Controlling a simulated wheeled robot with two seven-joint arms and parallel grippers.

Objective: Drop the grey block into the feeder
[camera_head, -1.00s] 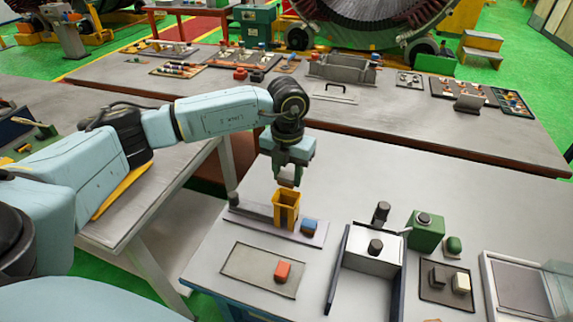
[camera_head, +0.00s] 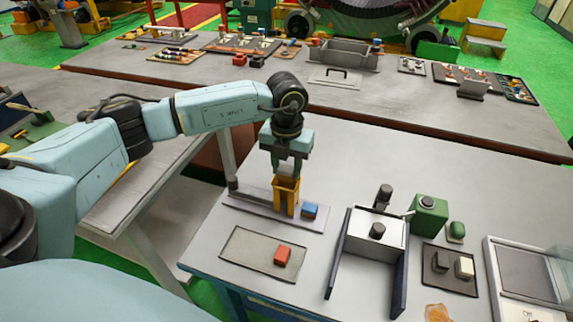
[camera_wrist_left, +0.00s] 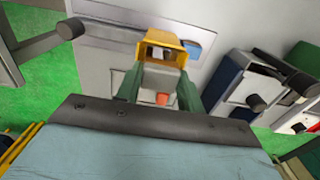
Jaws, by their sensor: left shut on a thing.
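My left gripper (camera_head: 287,172) is right above the yellow feeder (camera_head: 287,197), an upright open-topped box on a grey base strip. In the left wrist view its green fingers (camera_wrist_left: 160,88) are shut on the grey block (camera_wrist_left: 160,76). The block is at the mouth of the feeder (camera_wrist_left: 142,49), whose yellow rim shows just beyond it. How far the block is inside the mouth I cannot tell. In the head view the fingers and the feeder mostly hide the block. My right gripper is not in view.
A blue block (camera_head: 309,210) sits beside the feeder on the base strip. A red block (camera_head: 283,256) lies on a grey mat (camera_head: 247,259) in front. To the right are a white fixture with dark side walls (camera_head: 345,254) and a green box (camera_head: 428,214).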

